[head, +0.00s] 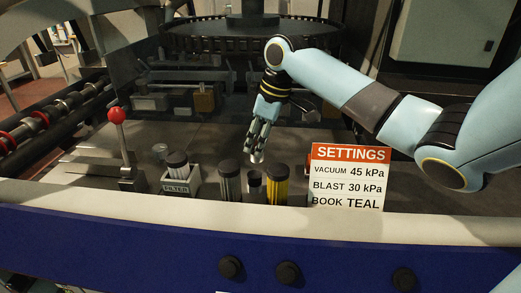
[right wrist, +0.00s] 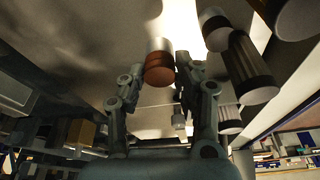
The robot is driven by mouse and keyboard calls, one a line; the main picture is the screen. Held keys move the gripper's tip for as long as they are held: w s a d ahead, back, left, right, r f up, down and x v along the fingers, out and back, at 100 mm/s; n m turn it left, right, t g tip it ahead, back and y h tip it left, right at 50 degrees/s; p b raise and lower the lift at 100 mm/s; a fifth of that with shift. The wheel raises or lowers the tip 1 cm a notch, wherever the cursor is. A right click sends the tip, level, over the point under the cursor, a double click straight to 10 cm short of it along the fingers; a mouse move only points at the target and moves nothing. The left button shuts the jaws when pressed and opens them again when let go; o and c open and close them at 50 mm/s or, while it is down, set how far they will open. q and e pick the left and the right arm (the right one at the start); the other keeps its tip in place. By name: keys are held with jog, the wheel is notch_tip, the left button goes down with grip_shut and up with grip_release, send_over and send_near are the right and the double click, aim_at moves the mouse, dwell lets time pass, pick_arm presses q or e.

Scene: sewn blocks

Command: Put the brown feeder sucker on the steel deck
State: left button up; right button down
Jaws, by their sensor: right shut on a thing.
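My right gripper (head: 260,150) points down above the grey deck (head: 215,150), behind the row of capped cylinders. In the right wrist view its fingers (right wrist: 160,75) are closed around a brown cylinder with a pale metallic end, which I take to be the brown feeder sucker (right wrist: 159,69). In the head view only a small pale end (head: 257,157) shows below the fingertips; the brown part is hidden by the fingers. I cannot tell whether that end touches the deck. My left gripper is in neither view.
In front stand a grey capped cylinder (head: 229,181), a small dark one (head: 254,187) and a yellow one (head: 277,186). A FILTER box (head: 178,186) and a red-knobbed lever (head: 118,117) stand left. A SETTINGS card (head: 349,178) stands right. A dark round carousel (head: 250,38) is behind.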

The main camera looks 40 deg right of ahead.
notch_tip(320, 180, down, 4)
jog(key=shift+r, duration=0.2)
jog(key=shift+f, duration=0.1)
jog(key=c, duration=0.9)
grip_release()
jog(key=shift+c, duration=0.2)
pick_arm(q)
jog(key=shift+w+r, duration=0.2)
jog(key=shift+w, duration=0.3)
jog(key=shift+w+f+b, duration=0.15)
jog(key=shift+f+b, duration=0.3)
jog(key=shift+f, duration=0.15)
pick_arm(e)
jog(key=v, duration=1.2)
